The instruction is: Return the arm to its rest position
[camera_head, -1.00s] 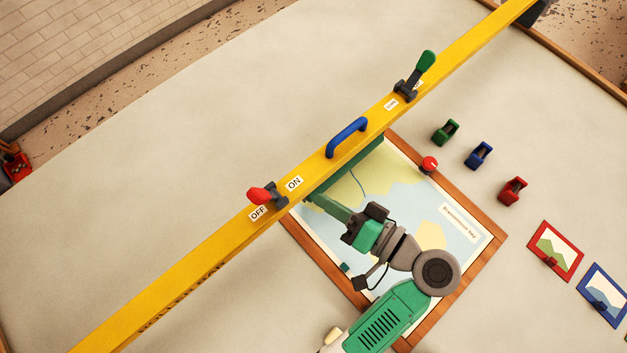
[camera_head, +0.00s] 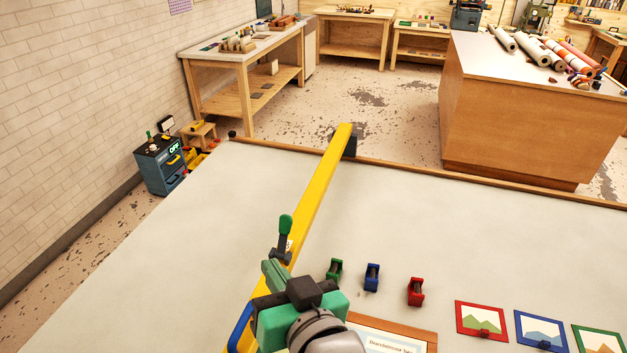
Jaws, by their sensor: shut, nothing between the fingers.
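My gripper (camera_head: 272,268) is at the bottom centre of the head view, with my green and grey arm behind it. Its green fingers are shut and empty and point up the picture. In the picture they overlap the yellow bar (camera_head: 318,195) just below the lever with the green handle (camera_head: 285,225). I cannot tell the height gap; no contact is clear. The bar's blue handle (camera_head: 240,325) is partly hidden beside my gripper. The red lever is out of view.
Green (camera_head: 334,269), blue (camera_head: 372,277) and red (camera_head: 415,291) small holders stand right of my gripper on the pale table (camera_head: 480,235). Framed pictures (camera_head: 482,320) lie further right. The table's left side is clear.

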